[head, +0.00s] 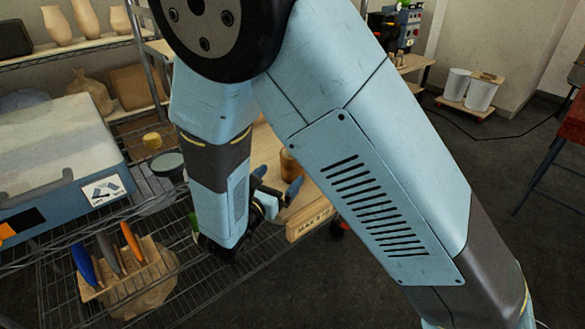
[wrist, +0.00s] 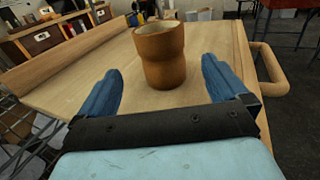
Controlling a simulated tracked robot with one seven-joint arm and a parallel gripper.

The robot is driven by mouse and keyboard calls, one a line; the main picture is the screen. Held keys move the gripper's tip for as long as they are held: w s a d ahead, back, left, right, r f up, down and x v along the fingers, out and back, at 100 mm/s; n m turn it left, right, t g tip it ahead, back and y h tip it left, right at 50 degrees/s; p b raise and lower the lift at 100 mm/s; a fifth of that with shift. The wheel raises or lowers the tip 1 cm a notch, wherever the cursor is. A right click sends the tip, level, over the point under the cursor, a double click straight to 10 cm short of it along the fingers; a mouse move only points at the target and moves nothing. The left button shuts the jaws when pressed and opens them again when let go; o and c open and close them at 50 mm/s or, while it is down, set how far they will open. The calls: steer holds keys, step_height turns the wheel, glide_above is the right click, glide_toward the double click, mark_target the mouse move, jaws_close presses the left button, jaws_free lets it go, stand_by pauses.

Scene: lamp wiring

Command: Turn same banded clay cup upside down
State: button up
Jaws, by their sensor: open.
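A brown clay cup (wrist: 160,58) stands upright on a wooden board or cart top (wrist: 85,92), its pale open mouth facing up. My gripper (wrist: 162,85) is open, with one blue finger on each side of the picture and the cup ahead between them. The fingers appear apart from the cup, with wood visible on both sides. In the head view, my gripper (head: 276,194) is low in the middle, close to the cup (head: 291,164), which is partly hidden behind my arm. The banding is hard to make out.
The wooden surface has a raised rim and a curved handle (wrist: 268,68) at right. A wire shelf (head: 200,285) with a rack of coloured-handled tools (head: 125,268) and a blue-grey box (head: 70,165) lies left. Pale vases (head: 57,26) stand on a shelf behind.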

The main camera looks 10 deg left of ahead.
mark_target(287, 169)
steer(key=shift+x, duration=2.8)
steer(key=shift+d, duration=0.1)
steer(key=c, duration=1.4)
